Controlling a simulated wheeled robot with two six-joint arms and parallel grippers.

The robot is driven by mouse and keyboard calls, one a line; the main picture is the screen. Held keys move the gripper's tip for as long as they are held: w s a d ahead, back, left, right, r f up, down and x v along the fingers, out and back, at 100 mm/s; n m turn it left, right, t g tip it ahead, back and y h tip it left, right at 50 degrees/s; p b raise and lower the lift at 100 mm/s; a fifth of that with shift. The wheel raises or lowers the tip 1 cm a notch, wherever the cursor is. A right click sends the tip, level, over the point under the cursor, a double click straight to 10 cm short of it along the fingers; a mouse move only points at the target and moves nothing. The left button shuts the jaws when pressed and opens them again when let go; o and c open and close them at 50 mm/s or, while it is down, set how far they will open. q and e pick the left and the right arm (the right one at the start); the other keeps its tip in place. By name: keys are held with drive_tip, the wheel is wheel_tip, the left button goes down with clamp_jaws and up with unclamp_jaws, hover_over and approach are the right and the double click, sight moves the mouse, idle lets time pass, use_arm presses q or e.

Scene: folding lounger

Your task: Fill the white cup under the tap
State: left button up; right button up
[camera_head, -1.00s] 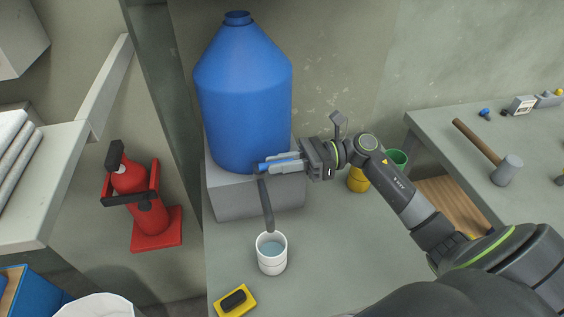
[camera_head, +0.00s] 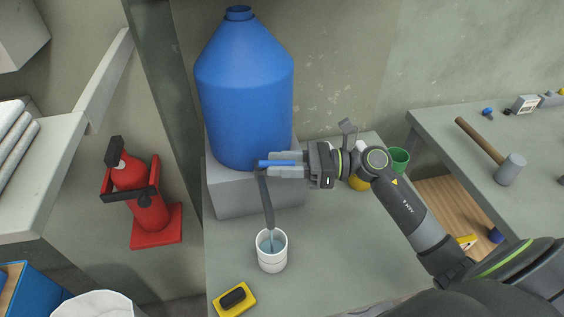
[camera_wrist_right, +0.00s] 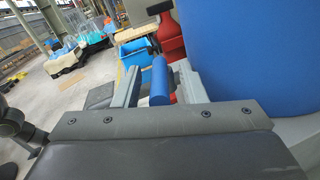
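The white cup (camera_head: 272,259) stands upright on the grey bench, with bluish water inside. The tap's dark spout pipe (camera_head: 265,203) slopes down from the big blue water container (camera_head: 243,112) to just above the cup. A thin pale stream shows between the spout end and the water. My right gripper (camera_head: 278,163) is at the blue tap lever (camera_head: 276,163). In the right wrist view the lever (camera_wrist_right: 160,82) lies between the two fingers, with narrow gaps beside it, so the gripper looks open around it. My left gripper is not in view.
The container rests on a grey block (camera_head: 258,194). A yellow cup (camera_head: 358,181) and a green cup (camera_head: 398,160) stand behind my right arm. A red fire extinguisher (camera_head: 140,195) stands left of the bench.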

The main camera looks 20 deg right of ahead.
idle(0.3)
drive_tip(key=shift+s+d+f, duration=0.1)
drive_tip(key=shift+s+d, duration=0.1)
drive_tip(key=shift+d, duration=0.3)
drive_tip(key=b+v, duration=0.3)
drive_tip(key=v, duration=1.3)
drive_tip(key=shift+d, duration=0.2)
drive_tip(key=shift+s, duration=0.1)
